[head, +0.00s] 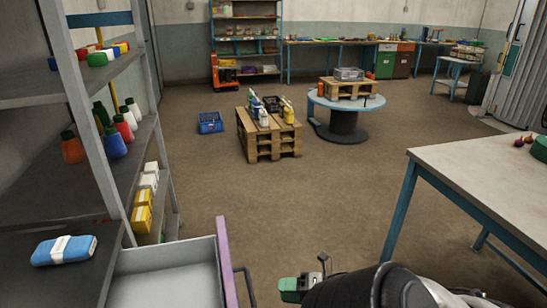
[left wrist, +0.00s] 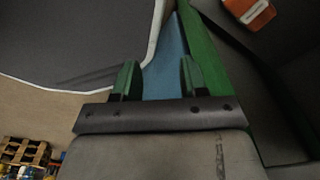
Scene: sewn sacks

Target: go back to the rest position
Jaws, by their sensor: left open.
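In the left wrist view my left gripper (left wrist: 160,80) has its two green fingers well apart. Nothing is held between them; a blue strip shows behind the gap. My left gripper does not show in the head view. My right gripper (head: 296,285) is low in the middle of the head view, seen partly past my dark arm. Its green finger part shows, but I cannot tell whether it is open or shut.
An open grey drawer (head: 168,275) and a shelf with bottles and a blue packet (head: 64,250) stand at left. A workbench (head: 490,170) is at right. A pallet (head: 268,140) and a round spool table (head: 345,105) stand farther off.

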